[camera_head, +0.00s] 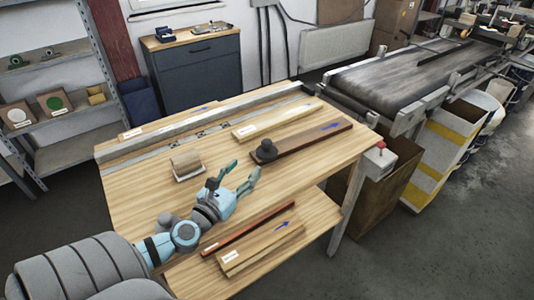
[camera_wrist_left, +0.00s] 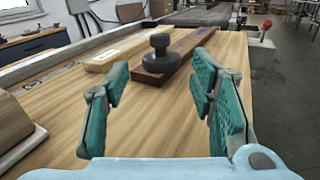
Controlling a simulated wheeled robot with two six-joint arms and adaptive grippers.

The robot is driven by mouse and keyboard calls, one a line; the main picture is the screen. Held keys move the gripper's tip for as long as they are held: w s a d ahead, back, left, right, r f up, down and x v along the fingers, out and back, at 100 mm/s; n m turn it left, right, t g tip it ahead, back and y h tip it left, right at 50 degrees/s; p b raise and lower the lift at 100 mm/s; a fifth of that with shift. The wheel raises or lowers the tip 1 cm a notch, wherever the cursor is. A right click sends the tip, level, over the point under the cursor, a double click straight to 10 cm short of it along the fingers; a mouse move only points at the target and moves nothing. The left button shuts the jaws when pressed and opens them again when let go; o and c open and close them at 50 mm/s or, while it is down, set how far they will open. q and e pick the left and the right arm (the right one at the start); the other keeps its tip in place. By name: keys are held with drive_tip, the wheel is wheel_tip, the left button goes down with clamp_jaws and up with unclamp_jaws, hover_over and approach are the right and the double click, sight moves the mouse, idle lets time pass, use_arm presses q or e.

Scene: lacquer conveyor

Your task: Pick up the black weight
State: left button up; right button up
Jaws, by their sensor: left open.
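The black weight (camera_head: 266,150) has a wide round base and a knob on top. It stands upright on the left end of a dark brown board (camera_head: 308,142) on the wooden table. In the left wrist view the weight (camera_wrist_left: 160,54) is beyond the fingertips, between them in the picture. My left gripper (camera_head: 240,172) is open and empty, with its green fingers over the table, in front of and to the left of the weight and apart from it. The left wrist view also shows the open fingers (camera_wrist_left: 158,90). My right gripper is not in view.
A light board (camera_head: 277,122) lies behind the dark one. A small wooden block (camera_head: 186,165) sits left of the gripper. More boards (camera_head: 262,245) lie on a lower shelf in front. A conveyor (camera_head: 415,75) and a red button box (camera_head: 379,160) are to the right.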

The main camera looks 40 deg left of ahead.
sight(264, 147)
use_arm(q)
drive_tip(key=w, duration=0.4)
drive_tip(key=w+a, duration=0.1)
drive_tip(key=w, duration=0.4)
drive_tip(key=w+a, duration=0.1)
drive_tip(key=w, duration=0.3)
drive_tip(key=shift+w+a+f+p, duration=0.1)
drive_tip(key=shift+w+p, duration=0.15)
drive_tip(key=shift+p, duration=0.05)
drive_tip(key=shift+s, duration=0.1)
clamp_jaws()
